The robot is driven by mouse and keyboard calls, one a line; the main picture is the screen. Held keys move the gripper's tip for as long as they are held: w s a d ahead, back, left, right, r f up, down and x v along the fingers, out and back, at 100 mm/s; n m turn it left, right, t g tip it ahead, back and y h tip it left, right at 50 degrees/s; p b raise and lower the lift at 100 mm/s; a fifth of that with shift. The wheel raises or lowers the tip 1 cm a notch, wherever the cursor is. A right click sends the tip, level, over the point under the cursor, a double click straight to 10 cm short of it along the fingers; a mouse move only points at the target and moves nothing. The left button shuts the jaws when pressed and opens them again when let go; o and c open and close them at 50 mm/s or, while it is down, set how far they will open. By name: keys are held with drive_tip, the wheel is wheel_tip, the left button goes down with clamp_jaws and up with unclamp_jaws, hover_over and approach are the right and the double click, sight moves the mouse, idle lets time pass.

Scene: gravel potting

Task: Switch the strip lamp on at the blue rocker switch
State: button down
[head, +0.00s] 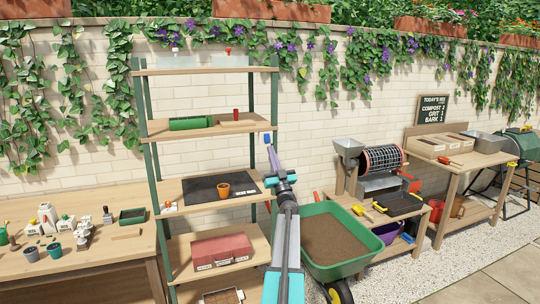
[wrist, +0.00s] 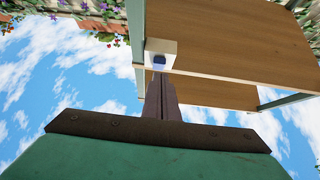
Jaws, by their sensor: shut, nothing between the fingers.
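The blue rocker switch (head: 267,138) sits on the right front post of the green-framed shelf rack, just below the middle shelf board. In the wrist view the blue rocker (wrist: 159,62) shows in a white housing (wrist: 154,46) at the board's corner. My gripper (head: 271,150) is shut and empty, its fingers pointing up at the switch. In the wrist view the closed fingertips (wrist: 159,77) reach just below the blue rocker; I cannot tell whether they touch it. I cannot make out the strip lamp or whether it is lit.
The rack's shelf board (head: 209,128) holds a green roll and a red item. A lower shelf has a dark mat (head: 207,190) with an orange pot (head: 223,190). A green wheelbarrow (head: 366,248) stands right of my arm, and a potting table (head: 90,262) stands left.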

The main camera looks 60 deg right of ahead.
drive_tip(key=s+a+f+b, duration=0.3)
drive_tip(key=s+f, duration=0.1)
drive_tip(key=f, duration=0.4)
drive_tip(key=shift+s+a+f, duration=0.25)
drive_tip(key=shift+a+f, duration=0.1)
drive_tip(key=shift+a, duration=0.05)
